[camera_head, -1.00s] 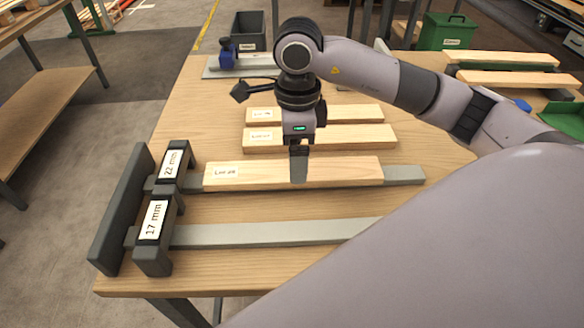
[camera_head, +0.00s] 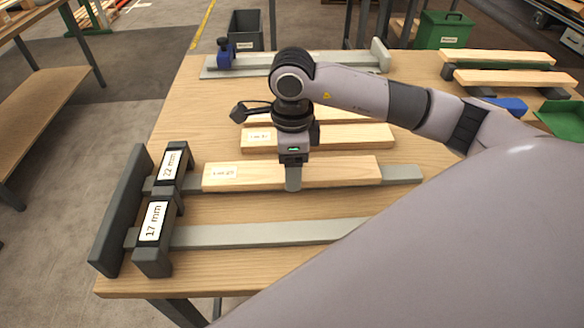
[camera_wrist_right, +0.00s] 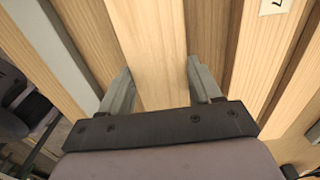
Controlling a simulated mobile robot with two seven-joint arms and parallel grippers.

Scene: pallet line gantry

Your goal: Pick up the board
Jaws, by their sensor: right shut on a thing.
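A pale wooden board (camera_head: 345,172) with a white label at its left end lies along the grey rail of the 22 mm gauge (camera_head: 172,168). My right gripper (camera_head: 293,180) reaches down over the middle of this board and is shut on it. In the right wrist view the two grey fingers (camera_wrist_right: 160,80) stand on either side of the board (camera_wrist_right: 150,45). I cannot tell whether the board is lifted off the rail. My left gripper is not in view.
Two more boards (camera_head: 355,137) lie behind on the table. The 17 mm gauge (camera_head: 153,235) with its bare rail is in front. A blue clamp (camera_head: 224,50) on a grey bar, a grey bin (camera_head: 247,30) and a green bin (camera_head: 444,30) are at the back.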

